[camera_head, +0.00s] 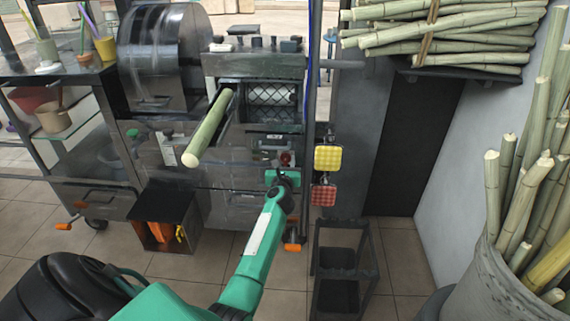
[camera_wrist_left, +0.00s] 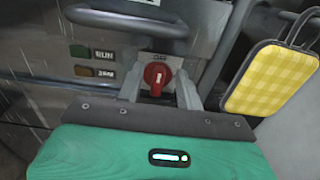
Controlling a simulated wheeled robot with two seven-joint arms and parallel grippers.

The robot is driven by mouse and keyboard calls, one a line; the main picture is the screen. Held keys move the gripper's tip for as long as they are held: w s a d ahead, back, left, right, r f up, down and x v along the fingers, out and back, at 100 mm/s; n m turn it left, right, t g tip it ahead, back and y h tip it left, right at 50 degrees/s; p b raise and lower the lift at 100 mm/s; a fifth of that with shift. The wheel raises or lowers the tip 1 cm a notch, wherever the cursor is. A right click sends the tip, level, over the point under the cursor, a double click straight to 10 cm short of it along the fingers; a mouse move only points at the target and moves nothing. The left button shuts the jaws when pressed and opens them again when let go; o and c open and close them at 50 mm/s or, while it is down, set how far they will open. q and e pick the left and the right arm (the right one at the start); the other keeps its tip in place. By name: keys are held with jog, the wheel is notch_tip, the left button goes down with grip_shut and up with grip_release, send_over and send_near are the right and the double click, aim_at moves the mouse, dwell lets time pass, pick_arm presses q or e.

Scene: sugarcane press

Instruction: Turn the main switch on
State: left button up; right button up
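The main switch is a red rotary knob (camera_wrist_left: 156,76) on a light plate on the metal panel of the press. In the left wrist view its pale handle mark stands roughly upright. The switch also shows small and red in the head view (camera_head: 286,159), just above my left gripper (camera_head: 284,177). In the left wrist view my left gripper (camera_wrist_left: 159,88) is open, one finger on each side of the knob. I cannot tell whether the fingers touch it. The knob's lower edge is close to the gripper body. My right gripper is not in view.
A yellow checked pad (camera_head: 328,158) and a red checked pad (camera_head: 323,194) hang just right of the switch. A cane (camera_head: 208,128) sticks out of the press. A black rack (camera_head: 338,262) stands below right.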

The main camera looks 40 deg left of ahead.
pick_arm(q)
jog(key=shift+w+a, duration=0.15)
jog(key=shift+w, duration=0.05)
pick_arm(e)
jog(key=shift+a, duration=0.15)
pick_arm(q)
jog(key=shift+c, duration=0.5)
grip_shut()
